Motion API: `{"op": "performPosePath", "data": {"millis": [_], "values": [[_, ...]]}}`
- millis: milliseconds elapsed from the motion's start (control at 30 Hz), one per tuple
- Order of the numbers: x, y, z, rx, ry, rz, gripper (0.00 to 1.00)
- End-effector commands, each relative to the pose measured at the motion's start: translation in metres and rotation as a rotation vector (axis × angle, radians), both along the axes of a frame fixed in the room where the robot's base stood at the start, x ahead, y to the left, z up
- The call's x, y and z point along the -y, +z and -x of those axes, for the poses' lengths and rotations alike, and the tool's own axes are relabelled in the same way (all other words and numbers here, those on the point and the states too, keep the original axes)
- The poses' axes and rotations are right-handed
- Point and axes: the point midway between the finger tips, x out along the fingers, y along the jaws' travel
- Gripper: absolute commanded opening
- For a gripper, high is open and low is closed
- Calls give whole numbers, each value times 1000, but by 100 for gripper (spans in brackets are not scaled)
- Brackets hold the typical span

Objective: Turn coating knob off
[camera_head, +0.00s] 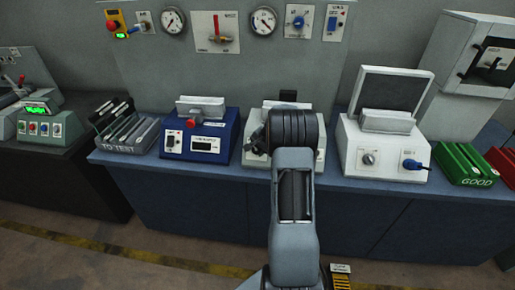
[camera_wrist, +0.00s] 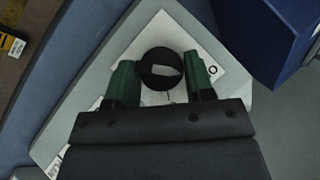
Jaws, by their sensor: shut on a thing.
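The coating knob (camera_wrist: 161,70) is a round black dial with a pale mark on top, on a white panel (camera_wrist: 150,30) in the wrist view. An "O" is printed on the panel to the right of the knob. My gripper (camera_wrist: 161,76) has green fingers on both sides of the knob and is shut on it. In the head view my arm stands in front of the middle white machine (camera_head: 252,155) and hides the knob and my fingers.
A blue machine (camera_head: 200,140) stands to the left, and its box (camera_wrist: 275,40) shows at upper right in the wrist view. A white machine with a raised lid (camera_head: 385,150) is to the right. Grey racks (camera_head: 128,130) and a green GOOD tray (camera_head: 468,165) stand farther out.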

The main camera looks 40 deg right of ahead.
Motion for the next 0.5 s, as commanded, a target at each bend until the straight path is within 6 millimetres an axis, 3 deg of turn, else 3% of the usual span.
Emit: {"op": "performPosePath", "data": {"millis": [267, 300, 500], "values": [[0, 2, -1, 4, 0, 1, 25], [0, 2, -1, 4, 0, 1, 52], [0, 1, 0, 2, -1, 1, 72]]}}
